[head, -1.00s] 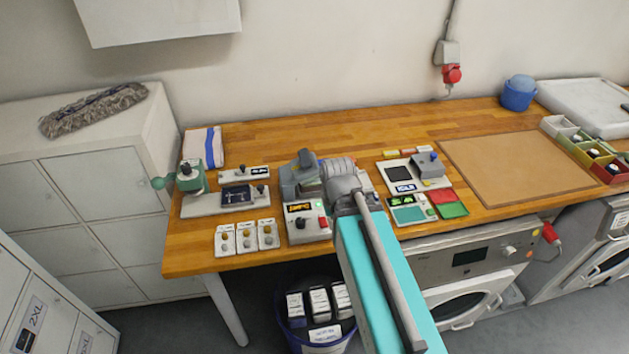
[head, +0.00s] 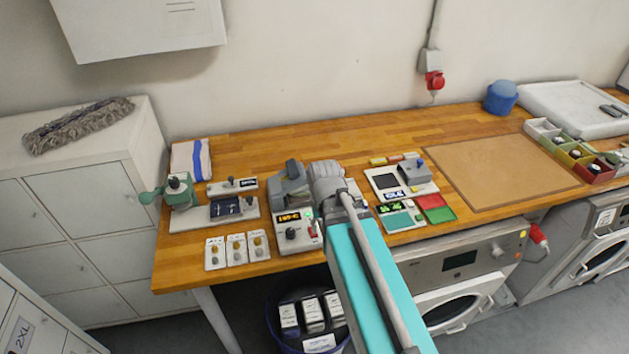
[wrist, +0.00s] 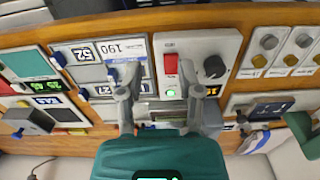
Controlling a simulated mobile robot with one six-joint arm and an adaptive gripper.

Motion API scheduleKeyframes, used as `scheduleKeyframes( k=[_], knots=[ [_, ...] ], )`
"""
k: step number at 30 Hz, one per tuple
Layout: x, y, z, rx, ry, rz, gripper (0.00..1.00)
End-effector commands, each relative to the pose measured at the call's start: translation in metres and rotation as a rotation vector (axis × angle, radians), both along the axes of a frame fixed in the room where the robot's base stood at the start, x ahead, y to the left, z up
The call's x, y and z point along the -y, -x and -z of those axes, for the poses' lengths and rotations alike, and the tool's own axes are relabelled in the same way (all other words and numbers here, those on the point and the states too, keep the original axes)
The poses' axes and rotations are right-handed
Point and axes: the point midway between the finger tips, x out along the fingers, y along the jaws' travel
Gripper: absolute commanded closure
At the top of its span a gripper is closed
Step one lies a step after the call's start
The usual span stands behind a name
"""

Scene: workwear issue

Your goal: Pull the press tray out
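The press (head: 291,187) is a grey machine on the wooden bench, with a lit display, a dark knob and a red switch on its light front panel (head: 296,231). In the wrist view that panel (wrist: 190,50) shows with the red switch, the knob and a green light. My gripper (wrist: 162,95) is open, its two grey fingers apart in front of the press. A narrow grey part (wrist: 161,116) shows between the fingers; I cannot tell whether it is the tray or whether a finger touches it. In the head view my arm hides the press's right side and my fingertips.
Several small cards with knobs (head: 236,250) lie left of the panel. A green hand-operated device (head: 178,191) stands further left. A unit with a screen (head: 400,180) and red and green pads (head: 436,208) are on the right. The brown mat (head: 500,168) is bare.

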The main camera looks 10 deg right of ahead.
Motion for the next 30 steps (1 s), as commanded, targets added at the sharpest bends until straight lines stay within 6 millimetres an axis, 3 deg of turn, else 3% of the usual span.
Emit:
scheduleKeyframes(
  k=[3, 15, 18, 24, 30],
  knots=[
    [0.006, -0.041, -0.012, 0.0, 0.0, 0.039, 0.27],
    [0.046, -0.206, -0.054, 0.0, -0.001, 0.252, 0.27],
    [0.057, -0.239, -0.061, 0.0, -0.001, 0.298, 0.27],
    [0.07, -0.274, -0.069, 0.0, -0.001, 0.355, 0.27],
    [0.072, -0.278, -0.069, 0.0, -0.001, 0.366, 0.27]
  ],
)
